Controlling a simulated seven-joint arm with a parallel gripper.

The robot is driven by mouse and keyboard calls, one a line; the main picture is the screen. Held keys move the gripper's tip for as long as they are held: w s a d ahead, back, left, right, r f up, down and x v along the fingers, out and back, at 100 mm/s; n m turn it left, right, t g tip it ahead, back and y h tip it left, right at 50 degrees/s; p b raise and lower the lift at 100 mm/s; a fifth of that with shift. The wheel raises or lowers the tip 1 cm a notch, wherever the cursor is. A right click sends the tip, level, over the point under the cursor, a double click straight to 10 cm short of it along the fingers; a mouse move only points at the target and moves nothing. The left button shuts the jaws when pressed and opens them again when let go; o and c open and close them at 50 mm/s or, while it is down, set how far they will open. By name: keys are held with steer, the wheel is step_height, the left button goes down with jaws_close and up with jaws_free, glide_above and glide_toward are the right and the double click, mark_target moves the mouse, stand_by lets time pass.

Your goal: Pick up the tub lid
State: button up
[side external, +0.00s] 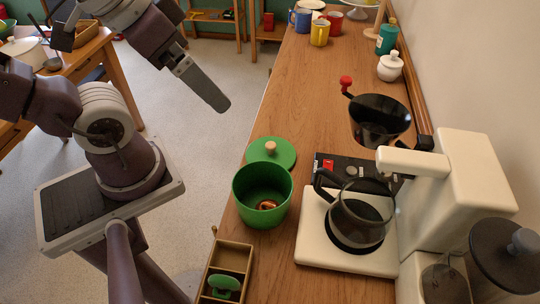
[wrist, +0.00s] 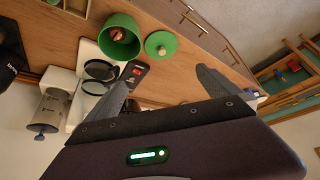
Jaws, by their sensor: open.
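The green tub lid (side external: 284,156) with a round wooden knob lies on the wooden counter just behind the green tub (side external: 262,203), knob up. The tub is open, with a small brownish thing inside. In the wrist view the lid (wrist: 153,40) is beyond my fingertips, to the right of the tub (wrist: 119,47). My gripper (side external: 212,92) is raised to the upper left of the lid in the side view, apart from it. In the wrist view my gripper (wrist: 165,82) shows two spread fingers with nothing held between them.
A coffee maker (side external: 460,180) with its glass carafe (side external: 358,215) stands right of the tub. A wooden box (side external: 230,258) sits in front. Mugs (side external: 320,33) and a white sugar pot (side external: 390,66) are at the back.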

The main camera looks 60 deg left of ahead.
steer(key=w+f+n+g, duration=0.2)
steer(key=w, duration=0.2)
steer(key=n+g, duration=0.4)
steer(key=n, duration=0.3)
glide_above(270, 144)
step_height(270, 144, down, 14)
steer(key=shift+a+f, duration=0.1)
steer(key=f, duration=0.7)
steer(key=shift+d+f, duration=0.2)
steer(key=shift+f, duration=0.05)
steer(key=c, duration=1.1)
